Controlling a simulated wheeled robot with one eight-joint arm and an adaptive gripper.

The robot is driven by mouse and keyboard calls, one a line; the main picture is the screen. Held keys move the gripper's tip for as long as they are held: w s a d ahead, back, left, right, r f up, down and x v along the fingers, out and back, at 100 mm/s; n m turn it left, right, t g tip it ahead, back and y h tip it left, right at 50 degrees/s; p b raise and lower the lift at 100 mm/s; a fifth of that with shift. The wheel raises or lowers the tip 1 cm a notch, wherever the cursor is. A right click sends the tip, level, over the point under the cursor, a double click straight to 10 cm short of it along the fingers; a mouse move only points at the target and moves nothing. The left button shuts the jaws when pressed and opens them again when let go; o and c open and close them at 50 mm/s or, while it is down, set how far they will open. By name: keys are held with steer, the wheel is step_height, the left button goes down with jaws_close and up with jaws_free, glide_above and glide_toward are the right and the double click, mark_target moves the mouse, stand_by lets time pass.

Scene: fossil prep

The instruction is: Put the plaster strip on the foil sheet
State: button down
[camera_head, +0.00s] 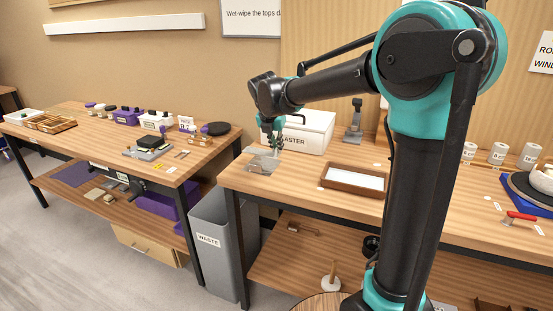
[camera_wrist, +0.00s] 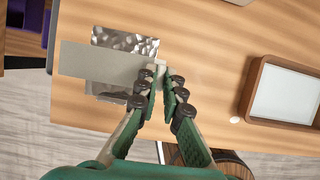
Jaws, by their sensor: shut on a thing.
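My gripper (camera_wrist: 160,78) is shut on the right end of the plaster strip (camera_wrist: 85,62), a flat pale grey band reaching left from the fingertips. The shiny, crinkled foil sheet (camera_wrist: 125,40) lies on the table near its left edge. In the wrist view the strip crosses over the foil and hides its middle; its far end sticks out past the foil's left side. In the head view my gripper (camera_head: 273,143) is low over the foil sheet (camera_head: 262,165). I cannot tell whether the strip touches the foil.
A white plaster box (camera_head: 308,132) stands close behind my gripper. A brown-framed tray (camera_head: 353,190) with a white inside lies to the right. A grey waste bin (camera_head: 215,262) stands in the gap beside the table. Bare wood (camera_head: 290,187) lies between foil and tray.

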mark_target(276, 154)
steer(key=shift+f, duration=2.45)
steer(key=shift+f, duration=0.1)
steer(key=c, duration=1.7)
jaws_free()
steer(key=v, duration=1.2)
